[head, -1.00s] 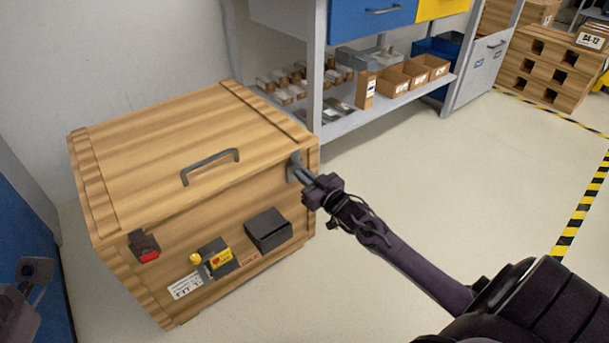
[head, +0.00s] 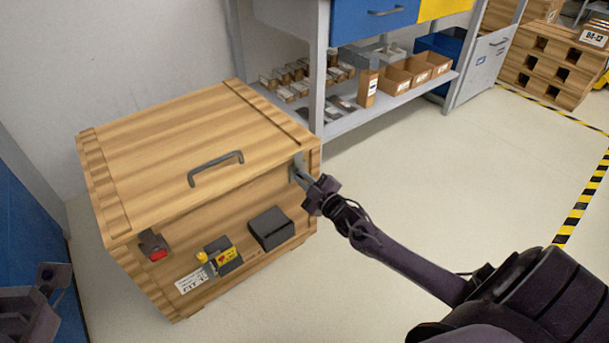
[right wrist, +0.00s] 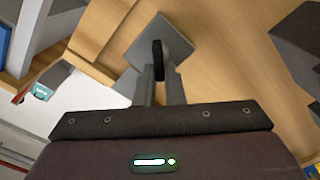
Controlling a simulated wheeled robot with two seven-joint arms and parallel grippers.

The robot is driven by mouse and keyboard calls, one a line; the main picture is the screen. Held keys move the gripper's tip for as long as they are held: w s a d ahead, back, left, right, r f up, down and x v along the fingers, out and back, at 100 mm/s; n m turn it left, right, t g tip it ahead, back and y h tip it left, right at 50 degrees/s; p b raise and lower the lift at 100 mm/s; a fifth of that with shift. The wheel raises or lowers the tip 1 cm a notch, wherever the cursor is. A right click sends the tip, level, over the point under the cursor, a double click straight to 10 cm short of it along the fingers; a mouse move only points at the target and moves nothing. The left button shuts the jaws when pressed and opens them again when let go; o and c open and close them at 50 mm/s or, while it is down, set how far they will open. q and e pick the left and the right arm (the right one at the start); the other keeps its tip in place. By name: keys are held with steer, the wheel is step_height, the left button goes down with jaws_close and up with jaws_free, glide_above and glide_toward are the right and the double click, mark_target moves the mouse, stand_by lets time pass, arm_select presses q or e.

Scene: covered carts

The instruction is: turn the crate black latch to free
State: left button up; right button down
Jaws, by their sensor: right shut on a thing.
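The wooden crate (head: 190,150) stands on the floor at left in the head view, its lid down. The black latch (right wrist: 157,60) shows in the right wrist view as a dark upright tab on a grey plate (right wrist: 172,36). My right gripper (head: 305,180) is at the front face's upper right corner, and its fingers hide most of the latch in the head view. In the right wrist view its two fingers (right wrist: 160,85) are shut on the tab, one on each side. My left gripper (head: 48,285) is at the lower left edge, away from the crate; its fingers are unclear.
The crate front carries a dark catch with a red part (head: 153,245), a box with a yellow knob (head: 222,256) and a dark box (head: 270,228). A grey handle (head: 215,165) is on the lid. A shelf unit (head: 350,118) stands behind; floor at right is clear.

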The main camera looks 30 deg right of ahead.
steer(key=shift+a+f+n+p, duration=0.1)
steer(key=shift+n+p, duration=0.1)
steer(key=shift+n, duration=0.95)
steer(key=shift+a+f+n+p, duration=0.1)
steer(key=shift+f+n+p, duration=0.05)
steer(key=shift+n, duration=1.05)
steer(key=shift+f+n+p, duration=0.1)
steer(key=shift+n+p, duration=0.1)
steer(key=shift+n, duration=0.95)
steer(key=c, duration=1.5)
jaws_free()
steer(key=shift+f, duration=0.1)
